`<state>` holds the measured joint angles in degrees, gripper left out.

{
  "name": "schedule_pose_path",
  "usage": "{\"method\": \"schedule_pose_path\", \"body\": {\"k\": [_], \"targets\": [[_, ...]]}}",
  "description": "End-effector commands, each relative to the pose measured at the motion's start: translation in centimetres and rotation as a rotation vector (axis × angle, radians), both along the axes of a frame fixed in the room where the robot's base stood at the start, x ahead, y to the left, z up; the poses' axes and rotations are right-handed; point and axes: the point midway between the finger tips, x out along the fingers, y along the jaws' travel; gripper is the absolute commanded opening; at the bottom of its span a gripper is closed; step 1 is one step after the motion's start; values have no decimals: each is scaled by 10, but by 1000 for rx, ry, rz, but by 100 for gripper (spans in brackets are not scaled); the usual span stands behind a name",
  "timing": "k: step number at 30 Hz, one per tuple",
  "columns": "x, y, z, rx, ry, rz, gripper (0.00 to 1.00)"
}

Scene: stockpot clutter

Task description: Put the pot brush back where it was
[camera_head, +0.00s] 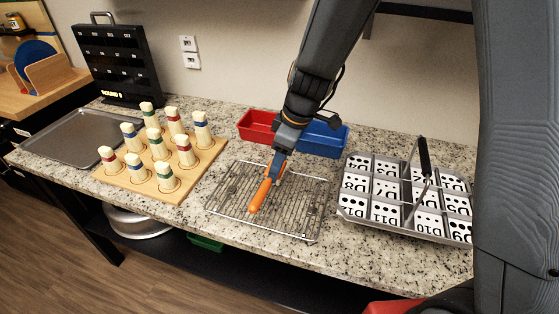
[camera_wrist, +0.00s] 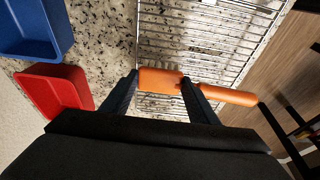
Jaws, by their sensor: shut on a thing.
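The pot brush (camera_head: 260,196) is orange. In the head view its handle points toward the front of the counter, above the wire rack (camera_head: 225,205). My gripper (camera_head: 278,168) is shut on the brush near its head end. In the wrist view the brush's orange block (camera_wrist: 160,78) sits between the two fingers of my gripper (camera_wrist: 160,88), and the handle (camera_wrist: 230,95) sticks out to the right past one finger. Pale bristles show faintly at the block. I cannot tell whether the brush touches the rack or hangs just above it.
A red bin (camera_head: 258,126) and a blue bin (camera_head: 322,139) stand behind the rack. A pegged wooden board (camera_head: 205,160) is at left, beside a grey tray (camera_head: 70,145). A handled metal caddy (camera_head: 352,211) with labelled cards is at right. Speckled counter shows in front of the rack.

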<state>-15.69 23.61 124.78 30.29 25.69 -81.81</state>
Motion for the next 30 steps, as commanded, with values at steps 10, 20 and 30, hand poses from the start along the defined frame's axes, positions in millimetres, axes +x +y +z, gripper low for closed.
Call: {"method": "schedule_pose_path", "body": {"k": [10, 20, 30], "targets": [[0, 0, -1, 0, 0, 0, 28], [0, 0, -6, 0, 0, -1, 28], [0, 0, -11, 0, 0, -1, 28]]}}
